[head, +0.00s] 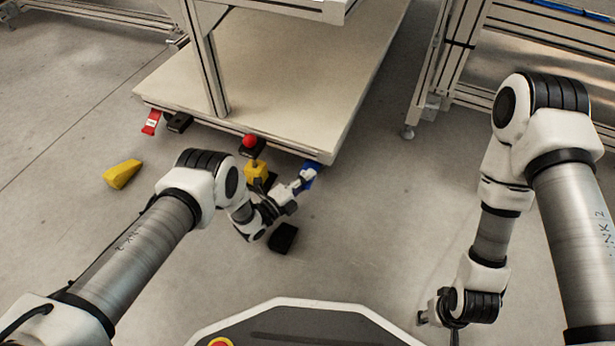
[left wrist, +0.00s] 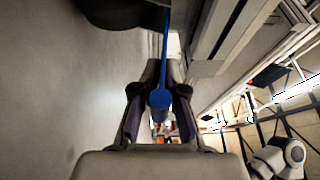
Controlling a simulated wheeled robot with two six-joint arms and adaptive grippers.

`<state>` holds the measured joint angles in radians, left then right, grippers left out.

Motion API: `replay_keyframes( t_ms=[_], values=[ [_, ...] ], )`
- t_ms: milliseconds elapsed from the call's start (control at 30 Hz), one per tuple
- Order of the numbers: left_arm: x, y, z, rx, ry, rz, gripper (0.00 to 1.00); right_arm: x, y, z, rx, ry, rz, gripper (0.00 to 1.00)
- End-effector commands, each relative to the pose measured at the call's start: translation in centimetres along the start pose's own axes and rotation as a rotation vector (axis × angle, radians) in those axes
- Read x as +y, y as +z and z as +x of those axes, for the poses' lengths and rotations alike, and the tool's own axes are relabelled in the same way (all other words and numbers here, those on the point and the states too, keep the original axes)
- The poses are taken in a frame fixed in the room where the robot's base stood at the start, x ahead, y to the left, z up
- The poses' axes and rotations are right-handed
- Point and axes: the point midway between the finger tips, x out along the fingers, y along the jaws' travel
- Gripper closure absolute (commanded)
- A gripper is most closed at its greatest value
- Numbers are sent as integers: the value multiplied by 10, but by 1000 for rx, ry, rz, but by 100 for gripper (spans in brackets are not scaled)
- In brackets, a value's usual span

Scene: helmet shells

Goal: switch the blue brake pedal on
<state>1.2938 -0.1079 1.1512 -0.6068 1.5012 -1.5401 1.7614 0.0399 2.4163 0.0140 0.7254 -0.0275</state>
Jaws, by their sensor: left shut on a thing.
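The blue brake pedal (head: 312,182) is at the front right corner of the low cart platform (head: 290,75), in the head view. My left gripper (head: 303,177) is at it, and its fingers partly hide it. In the left wrist view the blue pedal (left wrist: 160,100) shows as a thin blue bar with a rounded end between the fingers of my left gripper (left wrist: 158,85), which is shut on it. My right gripper (head: 435,314) hangs low over the floor at the lower right, away from the pedal. Its fingers are too small to read.
A red pedal (head: 152,121) is at the cart's left corner. A red knob (head: 250,141) and a yellow part (head: 257,169) are at the front edge. A yellow wedge (head: 122,174) and a black block (head: 283,238) lie on the floor.

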Motion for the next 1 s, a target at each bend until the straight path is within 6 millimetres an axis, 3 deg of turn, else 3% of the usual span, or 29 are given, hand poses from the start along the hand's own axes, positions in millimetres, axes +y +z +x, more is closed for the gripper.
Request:
replay_keyframes(
  t_ms=[33, 600, 633, 700, 1000],
  values=[
    [8, -1, -4, -3, 18, -8, 100, 0, 0, 1, 0, 0, 0, 60],
    [9, -2, -5, -4, 20, -10, 100, 0, 0, 1, 0, 0, 0, 60],
    [9, -2, -5, -4, 20, -10, 84, 0, 0, 1, 0, 0, 0, 60],
    [8, -2, -5, -3, 19, -10, 63, 0, 0, 1, 0, 0, 0, 60],
    [4, -1, -4, -2, 11, -5, 63, 0, 0, 1, 0, 0, 0, 60]
  ],
)
